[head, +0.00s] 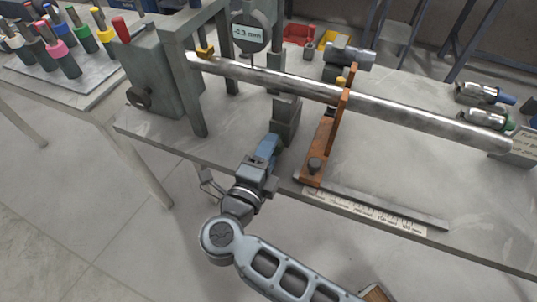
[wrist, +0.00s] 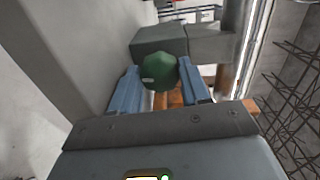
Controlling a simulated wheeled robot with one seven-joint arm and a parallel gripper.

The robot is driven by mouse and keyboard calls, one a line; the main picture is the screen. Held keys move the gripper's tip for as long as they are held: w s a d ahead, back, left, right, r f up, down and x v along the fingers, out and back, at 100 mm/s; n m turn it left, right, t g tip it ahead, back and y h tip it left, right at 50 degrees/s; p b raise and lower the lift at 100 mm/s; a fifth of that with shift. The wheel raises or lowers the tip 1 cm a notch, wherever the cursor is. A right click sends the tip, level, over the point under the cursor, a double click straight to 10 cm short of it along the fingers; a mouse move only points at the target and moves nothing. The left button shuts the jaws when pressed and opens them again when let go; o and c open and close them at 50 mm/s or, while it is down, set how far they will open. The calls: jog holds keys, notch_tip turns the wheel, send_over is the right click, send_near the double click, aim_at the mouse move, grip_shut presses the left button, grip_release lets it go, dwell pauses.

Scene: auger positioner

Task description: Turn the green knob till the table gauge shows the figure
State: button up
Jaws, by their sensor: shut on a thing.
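The green knob (wrist: 158,72) is faceted, with a small pale mark, and sits on the end of a grey block (wrist: 160,40). My gripper (wrist: 160,84) has its blue fingers on either side of the knob and is shut on it. In the head view my gripper (head: 268,147) reaches the grey support (head: 287,118) at the table's front edge and hides the knob. The table gauge (head: 248,36) is a round dial with a digital display ending in ".3 mm"; its leading characters are hard to read.
A long metal shaft (head: 400,108) lies across the table above the support. An orange bracket (head: 325,150) stands close right of my gripper, with a ruler strip (head: 375,203) along the front. A grey machine block (head: 155,75) stands left. Colored-handled tools (head: 62,58) stand on the left table.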

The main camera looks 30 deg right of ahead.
jog(key=m+b, duration=0.1)
jog(key=m, duration=0.1)
jog(key=m+b, duration=0.1)
jog(key=m, duration=0.1)
jog(key=m+b, duration=0.2)
jog(key=shift+s+f+t, duration=0.1)
jog(key=shift+f+t, duration=0.2)
jog(key=m+b, duration=0.5)
jog(key=shift+f, duration=0.1)
jog(key=m+b, duration=0.6)
jog(key=shift+m+t, duration=0.3)
jog(key=m+b, duration=0.3)
jog(key=b, duration=0.1)
jog(key=shift+m+b, duration=0.95)
jog(key=shift+m, duration=0.25)
jog(key=shift+r, duration=0.2)
jog(key=o, duration=1)
jog(key=shift+d+r, duration=0.1)
jog(key=shift+o, duration=0.2)
jog(key=shift+s, duration=0.1)
